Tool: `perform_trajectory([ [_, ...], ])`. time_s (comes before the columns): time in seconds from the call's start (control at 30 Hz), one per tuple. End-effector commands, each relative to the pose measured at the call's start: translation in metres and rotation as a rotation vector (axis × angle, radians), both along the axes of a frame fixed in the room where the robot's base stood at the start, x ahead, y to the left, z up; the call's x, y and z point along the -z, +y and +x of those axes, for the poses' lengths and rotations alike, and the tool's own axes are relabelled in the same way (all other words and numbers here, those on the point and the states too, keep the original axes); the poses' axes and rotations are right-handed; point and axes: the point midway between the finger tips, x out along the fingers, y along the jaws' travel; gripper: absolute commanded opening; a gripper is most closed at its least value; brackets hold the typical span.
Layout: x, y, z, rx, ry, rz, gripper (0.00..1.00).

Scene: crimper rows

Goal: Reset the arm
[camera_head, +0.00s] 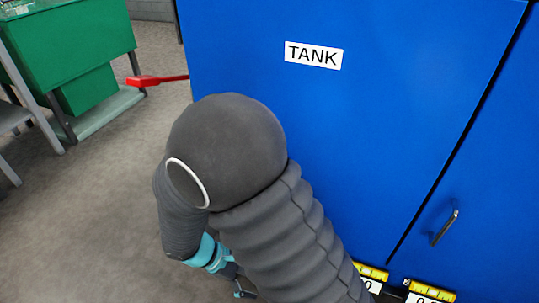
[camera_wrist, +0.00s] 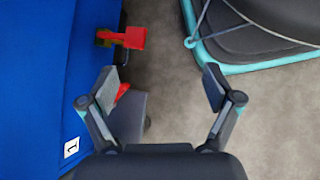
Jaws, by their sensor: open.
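My arm shows in the head view, dark grey with a ribbed sleeve, bent in front of a blue cabinet (camera_head: 400,120). My gripper (camera_head: 243,290) hangs low at its end, partly cut off by the lower edge there. In the wrist view my gripper (camera_wrist: 160,90) is open, its two fingers wide apart with nothing held between them. Beyond the left finger, a red piece and a grey rounded part show close by; I cannot tell what they belong to.
The cabinet bears a TANK label (camera_head: 313,55) and a metal handle (camera_head: 445,228). A red lever (camera_head: 155,79) sticks out from its left side; a red handle (camera_wrist: 128,38) also shows in the wrist view. A green machine (camera_head: 75,45) stands at left. Grey floor (camera_head: 90,210) lies between.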

Motion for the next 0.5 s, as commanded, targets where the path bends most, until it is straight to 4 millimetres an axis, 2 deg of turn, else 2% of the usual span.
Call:
perform_trajectory([
  [0.03,-0.015,-0.005,0.002,0.061,-0.017,0.052,0.89],
  [0.5,-0.121,-0.051,0.005,0.546,-0.197,0.471,0.89],
])
